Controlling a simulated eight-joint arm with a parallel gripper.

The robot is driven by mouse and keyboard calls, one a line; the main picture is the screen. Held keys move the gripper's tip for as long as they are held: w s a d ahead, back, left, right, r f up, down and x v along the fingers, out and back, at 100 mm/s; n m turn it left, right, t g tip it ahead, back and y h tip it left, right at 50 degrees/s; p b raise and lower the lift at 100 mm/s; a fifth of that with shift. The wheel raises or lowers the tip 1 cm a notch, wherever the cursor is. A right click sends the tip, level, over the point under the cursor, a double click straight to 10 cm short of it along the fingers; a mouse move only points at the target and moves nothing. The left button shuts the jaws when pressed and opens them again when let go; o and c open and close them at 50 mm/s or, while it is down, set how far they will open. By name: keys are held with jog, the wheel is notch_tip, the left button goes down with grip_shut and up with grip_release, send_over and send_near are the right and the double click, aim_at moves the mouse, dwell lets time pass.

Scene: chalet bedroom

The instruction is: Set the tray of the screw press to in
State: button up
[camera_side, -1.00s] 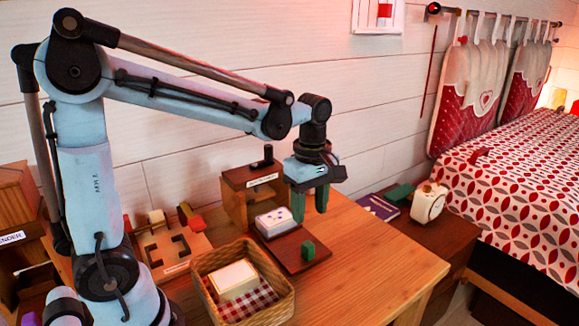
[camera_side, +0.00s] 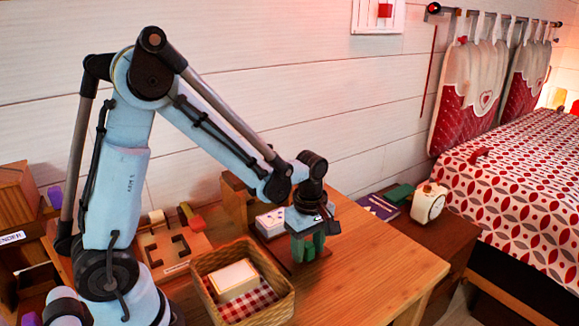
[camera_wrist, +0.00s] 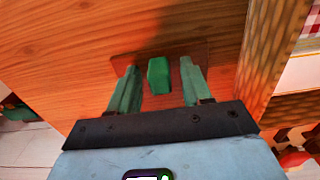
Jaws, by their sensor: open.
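The wooden screw press (camera_side: 235,203) stands on the desk against the wall, partly hidden behind my arm. Its dark brown tray (camera_side: 282,252) sticks out in front of it. A white block with dark dots on top (camera_side: 270,222) sits at the tray's press end. A green handle (camera_wrist: 159,76) stands upright near the tray's outer end. My gripper (camera_side: 308,252) is low over that end, pointing down. In the wrist view the open green fingers (camera_wrist: 158,68) are on either side of the handle, with gaps showing on both sides.
A wicker basket (camera_side: 281,306) with a checked cloth and a pale block (camera_side: 233,279) stands close in front of the tray. A wooden board with cut-outs (camera_side: 170,247) lies to the left. The desk's right part (camera_side: 385,262) is clear.

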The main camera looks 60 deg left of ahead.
aim_at(281, 222)
grip_shut()
dwell(0.3)
jog(key=a, duration=1)
jog(key=shift+a, duration=0.3)
grip_release()
notch_tip(281, 222, up, 12)
dwell(0.4)
